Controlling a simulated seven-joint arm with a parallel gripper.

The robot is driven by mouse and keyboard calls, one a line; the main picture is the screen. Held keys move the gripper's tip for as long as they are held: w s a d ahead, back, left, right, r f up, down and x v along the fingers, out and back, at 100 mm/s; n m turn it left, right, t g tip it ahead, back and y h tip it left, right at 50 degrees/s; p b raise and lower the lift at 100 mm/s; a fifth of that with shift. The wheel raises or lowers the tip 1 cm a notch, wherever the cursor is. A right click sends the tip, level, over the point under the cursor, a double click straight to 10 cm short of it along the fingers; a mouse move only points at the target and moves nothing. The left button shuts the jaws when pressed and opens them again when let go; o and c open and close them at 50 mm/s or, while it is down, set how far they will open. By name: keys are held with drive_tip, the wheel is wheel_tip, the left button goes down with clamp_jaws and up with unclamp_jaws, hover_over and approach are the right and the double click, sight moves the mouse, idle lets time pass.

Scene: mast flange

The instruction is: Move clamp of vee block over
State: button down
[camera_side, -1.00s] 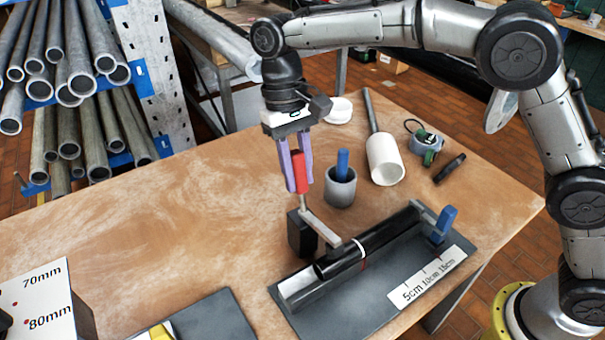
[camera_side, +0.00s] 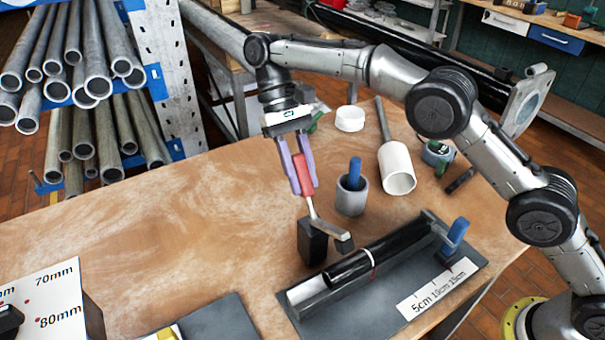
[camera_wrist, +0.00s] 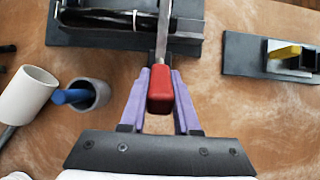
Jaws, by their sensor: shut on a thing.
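The vee block (camera_side: 308,311) stands on a dark base plate (camera_side: 385,310), with a black tube (camera_side: 352,266) lying in it. A white ring mark shows on the tube. The near clamp has a red handle (camera_side: 304,176), a grey arm (camera_side: 328,229) and a black post (camera_side: 312,242). Its arm points toward the tube, its dark tip beside or above it; contact is unclear. My gripper (camera_side: 302,191), with purple fingers, is shut on the red handle, which also shows in the wrist view (camera_wrist: 160,90). A second clamp with a blue handle (camera_side: 457,232) stands at the far end.
A grey cup (camera_side: 351,200) with a blue rod stands close behind the clamp.

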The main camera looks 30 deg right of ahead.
drive_tip(key=shift+w, duration=0.1)
drive_tip(key=c, duration=0.6)
unclamp_jaws()
drive_tip(key=shift+c, duration=0.2)
